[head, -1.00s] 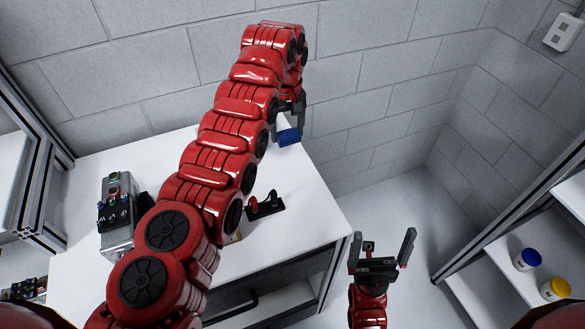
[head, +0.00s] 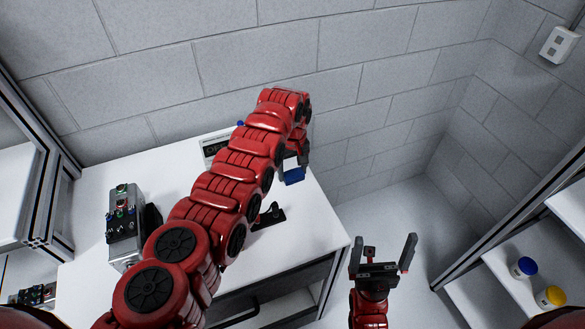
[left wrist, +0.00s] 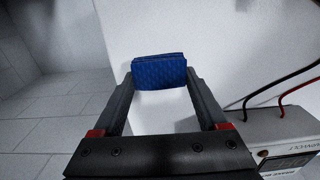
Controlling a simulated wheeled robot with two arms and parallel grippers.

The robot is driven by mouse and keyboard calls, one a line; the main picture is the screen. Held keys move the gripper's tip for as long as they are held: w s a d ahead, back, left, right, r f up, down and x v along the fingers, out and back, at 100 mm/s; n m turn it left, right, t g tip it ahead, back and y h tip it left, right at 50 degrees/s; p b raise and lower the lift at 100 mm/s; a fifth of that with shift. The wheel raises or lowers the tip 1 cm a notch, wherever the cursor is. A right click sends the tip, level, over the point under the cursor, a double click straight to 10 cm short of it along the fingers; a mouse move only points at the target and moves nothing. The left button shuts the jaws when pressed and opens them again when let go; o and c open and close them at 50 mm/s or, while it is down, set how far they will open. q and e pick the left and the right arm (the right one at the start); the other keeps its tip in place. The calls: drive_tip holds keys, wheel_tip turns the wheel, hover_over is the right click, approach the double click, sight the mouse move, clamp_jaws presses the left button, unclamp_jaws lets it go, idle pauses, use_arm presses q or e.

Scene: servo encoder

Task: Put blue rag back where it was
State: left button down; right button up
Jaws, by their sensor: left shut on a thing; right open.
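The blue rag (head: 293,176) is between the fingers of my left gripper (head: 289,160), near the back right edge of the white table (head: 283,241). In the left wrist view the rag (left wrist: 159,71) looks like a flat folded blue block, pinched at the tips of the left gripper (left wrist: 160,80). White surface shows behind it. I cannot tell whether it touches the table. My right gripper (head: 385,254) is open and empty, in front of the table's right side over the floor.
A grey device with knobs (head: 124,225) stands at the table's left. A white instrument (head: 217,146) is at the back, partly behind my left arm; it also shows in the left wrist view (left wrist: 285,135). A small black stand (head: 269,215) is nearby. Shelves with jars (head: 524,267) stand at right.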

sight(293, 172)
use_arm(q)
drive_tip(key=shift+f, duration=0.15)
unclamp_jaws()
drive_tip(key=shift+r, duration=0.35)
wheel_tip(293, 172, up, 12)
drive_tip(key=b, duration=0.3)
